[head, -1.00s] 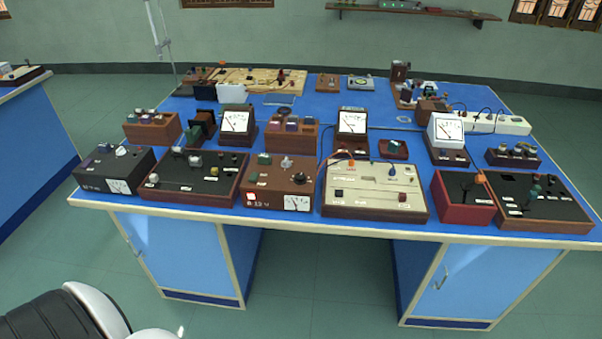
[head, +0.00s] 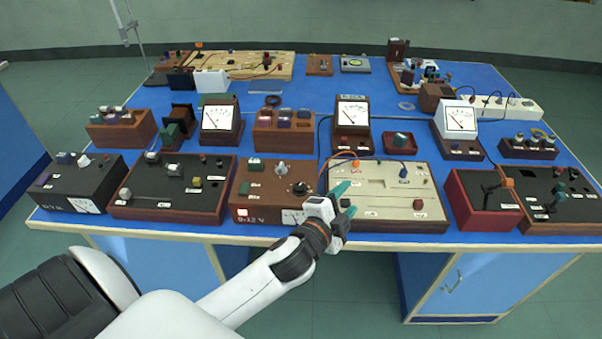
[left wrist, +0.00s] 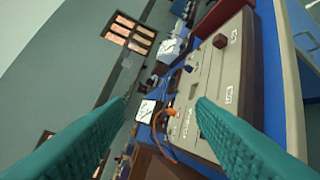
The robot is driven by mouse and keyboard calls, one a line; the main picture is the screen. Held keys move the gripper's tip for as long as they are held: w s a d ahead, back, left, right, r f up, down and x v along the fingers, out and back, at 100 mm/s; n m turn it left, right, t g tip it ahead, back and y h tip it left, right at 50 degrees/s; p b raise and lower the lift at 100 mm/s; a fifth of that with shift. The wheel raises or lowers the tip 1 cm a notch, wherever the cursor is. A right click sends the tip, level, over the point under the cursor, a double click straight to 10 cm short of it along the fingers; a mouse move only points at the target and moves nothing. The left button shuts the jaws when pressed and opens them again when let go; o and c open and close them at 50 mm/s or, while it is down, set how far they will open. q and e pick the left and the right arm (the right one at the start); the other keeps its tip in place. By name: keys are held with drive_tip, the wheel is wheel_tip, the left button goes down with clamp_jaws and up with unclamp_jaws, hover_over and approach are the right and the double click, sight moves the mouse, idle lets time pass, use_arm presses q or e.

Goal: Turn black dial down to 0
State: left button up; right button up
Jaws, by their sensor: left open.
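The black dial (head: 300,188) sits on the top of a brown wooden box (head: 262,213) marked 0-12 V, at the front middle of the blue bench in the head view. A silver knob (head: 281,167) stands behind it on the same box. My left gripper (head: 347,200) is open and empty, with teal fingers, just right of the dial and over the left side of the cream panel. In the left wrist view the fingers (left wrist: 160,125) are spread apart, with the cream panel beyond them. The dial cannot be made out in that view. My right gripper is not in view.
The cream panel (head: 385,205) with an orange lead and small knobs lies right of the brown box. A dark-topped box (head: 172,200) stands to its left. White meters (head: 217,118) stand behind. Free blue bench surface is narrow between the boxes.

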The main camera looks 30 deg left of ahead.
use_arm(q)
drive_tip(key=w+d+r+m+g+h, duration=0.1)
drive_tip(key=d+r+m+h, duration=0.6)
drive_tip(key=m, duration=0.6)
drive_tip(key=w+d+r+m+g+h, duration=0.1)
drive_tip(key=d+r+m+h, duration=0.4)
drive_tip(key=r+m+h, duration=0.6)
drive_tip(key=m+g+y, duration=1.4)
drive_tip(key=m+y, duration=0.4)
drive_tip(key=m, duration=0.7)
hover_over(300, 186)
wheel_tip(300, 186, down, 12)
wheel_tip(300, 186, down, 10)
drive_tip(key=shift+r+p, duration=0.1)
drive_tip(key=shift+p, duration=0.85)
drive_tip(key=shift+f, duration=0.65)
